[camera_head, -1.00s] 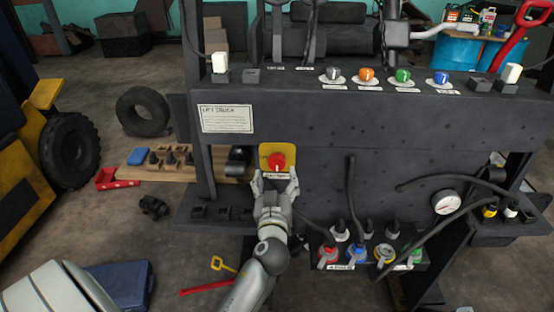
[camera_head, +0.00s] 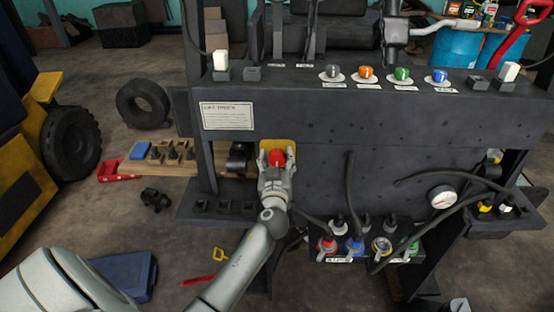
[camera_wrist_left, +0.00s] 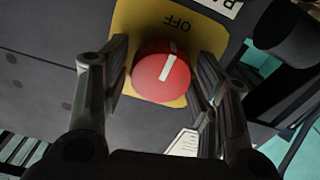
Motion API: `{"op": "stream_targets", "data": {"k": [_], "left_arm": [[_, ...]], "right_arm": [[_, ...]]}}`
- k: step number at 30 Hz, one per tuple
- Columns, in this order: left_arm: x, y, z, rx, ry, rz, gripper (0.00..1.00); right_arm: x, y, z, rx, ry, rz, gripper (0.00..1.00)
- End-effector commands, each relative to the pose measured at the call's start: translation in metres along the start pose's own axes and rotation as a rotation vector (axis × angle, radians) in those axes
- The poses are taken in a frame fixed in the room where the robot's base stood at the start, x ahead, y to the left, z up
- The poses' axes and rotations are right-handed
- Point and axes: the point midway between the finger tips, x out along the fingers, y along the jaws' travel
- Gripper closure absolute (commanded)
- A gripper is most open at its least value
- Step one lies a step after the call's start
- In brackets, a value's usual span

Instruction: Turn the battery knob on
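The battery knob (camera_head: 277,157) is a round red knob on a yellow plate (camera_head: 292,146) on the front of the dark forklift panel. In the left wrist view the red knob (camera_wrist_left: 161,77) shows a white mark, and the yellow plate (camera_wrist_left: 204,34) carries the word OFF, upside down in that view. My left gripper (camera_head: 276,160) is at the knob. Its fingers (camera_wrist_left: 160,85) stand on both sides of the knob, with a visible gap at least on the left. It looks open around the knob. My right gripper is not in view.
Above, a row of coloured knobs (camera_head: 366,74) sits on the panel's top ledge. A sign (camera_head: 227,116) is at upper left. Black hoses (camera_head: 350,195), a gauge (camera_head: 442,197) and several coloured connectors (camera_head: 356,246) are at right and lower right.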

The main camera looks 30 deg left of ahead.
Motion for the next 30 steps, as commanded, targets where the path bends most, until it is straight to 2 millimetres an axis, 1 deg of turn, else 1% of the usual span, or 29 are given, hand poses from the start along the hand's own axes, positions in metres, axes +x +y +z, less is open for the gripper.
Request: {"op": "stream_targets", "data": {"k": [1, 6, 12, 17, 23, 30], "left_arm": [[0.0, 0.0, 0.0, 0.0, 0.0, 0.0, 0.56], [0.0, 0.0, 0.0, 0.0, 0.0, 0.0, 0.78], [0.0, 0.0, 0.001, 0.01, 0.0, 0.0, 0.78], [0.0, 0.0, 0.001, 0.057, -0.001, 0.0, 0.78], [0.0, 0.0, 0.002, 0.183, 0.001, 0.0, 0.78], [0.0, 0.001, 0.002, 0.401, 0.0, 0.0, 0.78]], "right_arm": [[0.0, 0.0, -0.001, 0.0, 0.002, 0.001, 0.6], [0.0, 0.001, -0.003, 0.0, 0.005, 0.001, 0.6], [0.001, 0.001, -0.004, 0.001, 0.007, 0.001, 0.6], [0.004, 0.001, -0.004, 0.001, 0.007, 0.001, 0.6], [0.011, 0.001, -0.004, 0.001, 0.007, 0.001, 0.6], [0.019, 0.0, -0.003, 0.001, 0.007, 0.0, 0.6]]}}
